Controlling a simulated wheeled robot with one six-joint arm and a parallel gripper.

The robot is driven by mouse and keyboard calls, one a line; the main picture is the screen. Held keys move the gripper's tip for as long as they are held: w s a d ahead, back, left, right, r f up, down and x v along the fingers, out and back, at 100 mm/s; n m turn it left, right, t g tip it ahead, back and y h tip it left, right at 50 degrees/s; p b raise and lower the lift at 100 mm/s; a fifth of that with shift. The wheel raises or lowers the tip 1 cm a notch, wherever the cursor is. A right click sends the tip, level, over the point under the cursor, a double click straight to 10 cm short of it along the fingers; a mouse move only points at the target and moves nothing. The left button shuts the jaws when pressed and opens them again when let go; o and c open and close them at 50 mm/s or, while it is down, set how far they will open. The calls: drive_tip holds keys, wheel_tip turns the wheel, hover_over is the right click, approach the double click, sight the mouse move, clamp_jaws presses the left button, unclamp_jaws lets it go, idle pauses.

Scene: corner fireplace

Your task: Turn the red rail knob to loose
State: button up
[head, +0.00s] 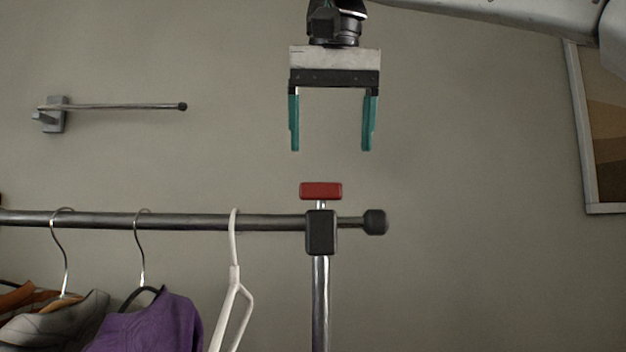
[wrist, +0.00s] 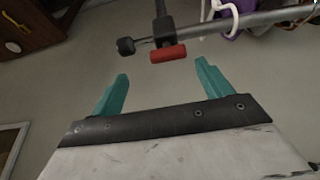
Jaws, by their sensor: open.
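The red rail knob (head: 321,190) is a short bar on a thin silver stem, on top of the black clamp block (head: 321,232) at the right part of the clothes rail. In the head view its long side runs left to right. My gripper (head: 333,150) is open and empty, with teal fingers pointing down, above the knob and apart from it. In the wrist view the red knob (wrist: 168,53) shows beyond the two fingertips (wrist: 162,68), touching neither. No loose or tight marking is readable.
The dark rail (head: 180,220) carries a purple garment (head: 150,325), other clothes and a white hanger (head: 235,275), left of the knob. A black end cap (head: 375,222) is to its right. A wall rod (head: 120,106) is at upper left, a framed picture (head: 605,130) at right.

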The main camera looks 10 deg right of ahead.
sight(321, 191)
drive_tip(key=x, duration=0.2)
drive_tip(key=a+x, duration=0.1)
drive_tip(key=x, duration=0.3)
drive_tip(key=shift+w+a+f, duration=0.15)
drive_tip(key=shift+w+f, duration=0.1)
drive_tip(key=shift+w, duration=0.25)
drive_tip(key=c, duration=1)
